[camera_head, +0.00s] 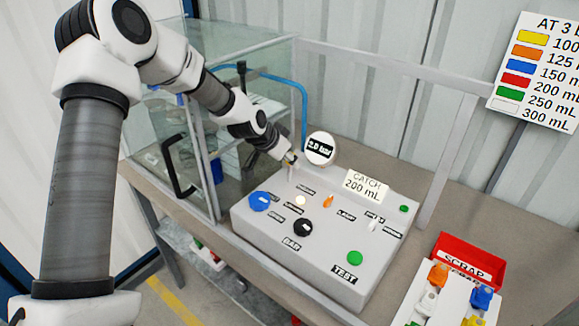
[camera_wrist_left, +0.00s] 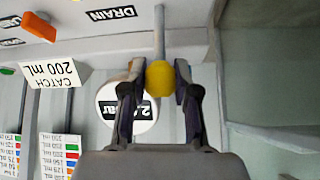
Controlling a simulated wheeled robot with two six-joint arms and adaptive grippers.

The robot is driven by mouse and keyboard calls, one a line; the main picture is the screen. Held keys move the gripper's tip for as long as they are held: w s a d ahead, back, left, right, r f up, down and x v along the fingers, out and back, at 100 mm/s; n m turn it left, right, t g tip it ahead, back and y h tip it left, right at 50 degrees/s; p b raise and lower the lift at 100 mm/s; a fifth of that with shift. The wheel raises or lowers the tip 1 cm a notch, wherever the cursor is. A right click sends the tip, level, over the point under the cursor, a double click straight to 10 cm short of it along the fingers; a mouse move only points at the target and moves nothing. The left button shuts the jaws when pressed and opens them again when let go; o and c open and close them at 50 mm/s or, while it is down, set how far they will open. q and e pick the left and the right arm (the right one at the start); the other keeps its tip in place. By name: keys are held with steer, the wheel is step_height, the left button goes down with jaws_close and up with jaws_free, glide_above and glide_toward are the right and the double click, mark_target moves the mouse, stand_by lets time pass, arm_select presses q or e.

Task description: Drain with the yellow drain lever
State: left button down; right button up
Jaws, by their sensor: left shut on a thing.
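The yellow drain lever (camera_wrist_left: 160,78) shows in the left wrist view as a yellow knob on a grey stem, near the black DRAIN label (camera_wrist_left: 112,14). My left gripper (camera_wrist_left: 159,84) is shut on the yellow knob, one dark finger on each side. In the head view my left gripper (camera_head: 288,160) is at the back left edge of the grey control box (camera_head: 310,268), beside the round gauge (camera_head: 320,148), and mostly hides the knob. The gauge reads "2.0 bar" or similar in the left wrist view (camera_wrist_left: 128,106), partly covered by a finger. My right gripper is not in view.
A glass cabinet (camera_head: 245,70) with a black handle stands left of the box. A "CATCH 200 mL" card (camera_head: 366,186) stands on the box. Blue, black and green knobs are on its top. A red SCRAP bin (camera_head: 468,260) and a color chart (camera_head: 538,70) are at right.

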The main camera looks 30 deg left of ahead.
mark_target(290, 166)
arm_select(q)
steer(key=shift+s+f+t+b, duration=0.2)
steer(key=shift+s+t+b, duration=0.25)
steer(key=shift+t+b, duration=0.15)
steer(key=shift+s+a+f+t+b, duration=0.1)
steer(key=shift+s+f+t+b, duration=0.1)
steer(key=shift+s+t+b, duration=0.6)
steer(key=shift+s+t+h+b, duration=0.3)
steer(key=shift+s+t+b, duration=0.2)
steer(key=shift+t+b, duration=0.45)
steer(key=c, duration=1.2)
jaws_free()
steer(key=shift+o, duration=0.3)
steer(key=shift+w, duration=0.1)
